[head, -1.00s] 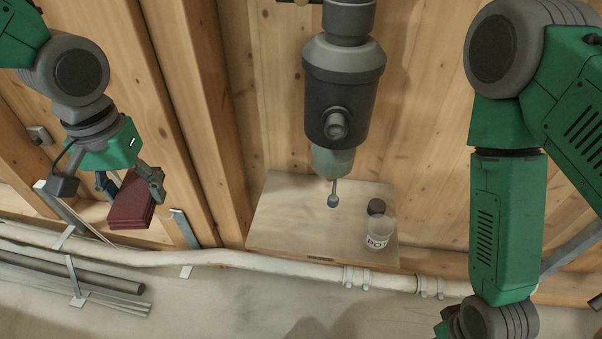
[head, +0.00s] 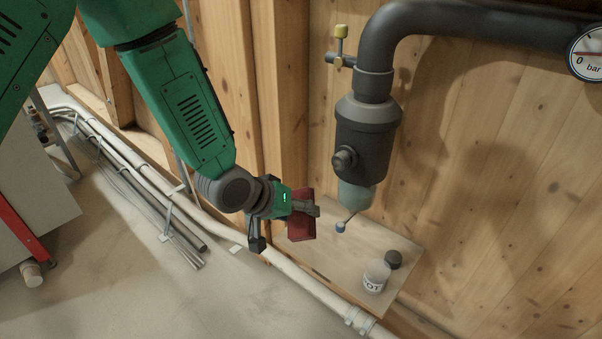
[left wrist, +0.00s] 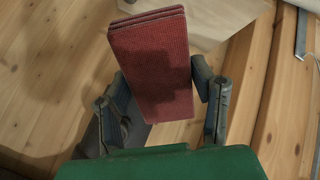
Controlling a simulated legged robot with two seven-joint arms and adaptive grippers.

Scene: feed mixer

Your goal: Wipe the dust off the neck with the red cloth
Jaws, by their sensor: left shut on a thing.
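My left gripper (head: 302,207) is shut on the folded red cloth (head: 301,226), to the left of the hanging dark grey pipe fitting (head: 363,140). The cloth also shows in the left wrist view (left wrist: 152,65), between the two fingers (left wrist: 165,98). The fitting ends below in a pale grey-green neck (head: 355,195), with a thin rod and small blue tip (head: 340,227) under it. The cloth is apart from the neck in the head view. Dust on the neck cannot be made out. My right gripper is not in view.
A wooden shelf board (head: 340,250) lies below the fitting. A labelled white pot (head: 376,276) and a dark round lid (head: 393,259) stand on it. A small yellow-knobbed valve (head: 341,45) sticks out left of the pipe. A pressure gauge (head: 588,54) is at the upper right.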

